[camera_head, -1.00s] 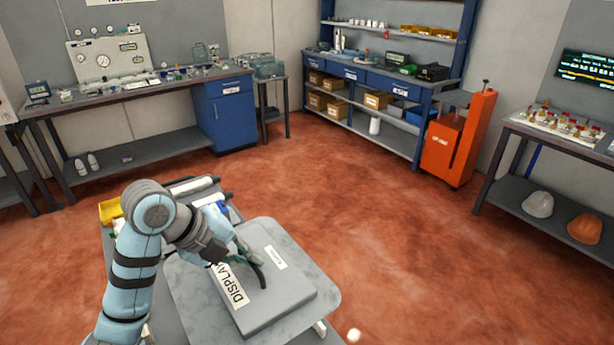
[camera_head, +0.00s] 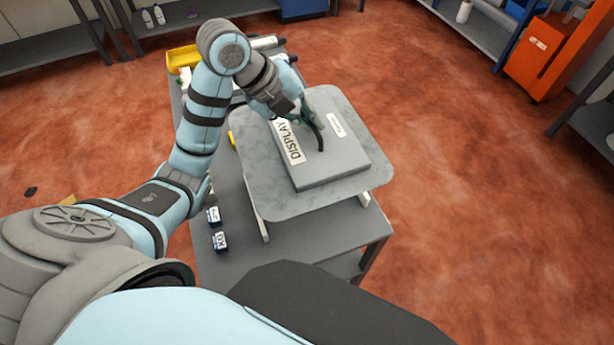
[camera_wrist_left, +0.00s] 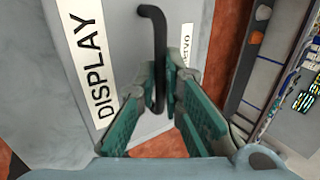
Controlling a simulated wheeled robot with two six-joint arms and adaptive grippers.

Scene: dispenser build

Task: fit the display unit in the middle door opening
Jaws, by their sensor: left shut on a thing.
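The display unit (camera_head: 340,165) is a flat grey box with a white DISPLAY label, a smaller label and a black curved handle. It lies on the grey marbled board on the cart. My left gripper (camera_head: 308,122) is over its far part. In the left wrist view the green fingers (camera_wrist_left: 160,105) are shut on the black handle (camera_wrist_left: 157,50) of the display unit (camera_wrist_left: 130,25). I cannot tell whether the unit is lifted off the board. The middle door opening is not in view. My right gripper is not in view.
The marbled board (camera_head: 270,195) stands on a grey cart (camera_head: 235,255). Two small blue-and-white boxes (camera_head: 218,230) lie on the cart's near left part. A yellow bin (camera_head: 182,60) is at its far end. An orange cabinet (camera_head: 545,55) stands far right; the red floor between is clear.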

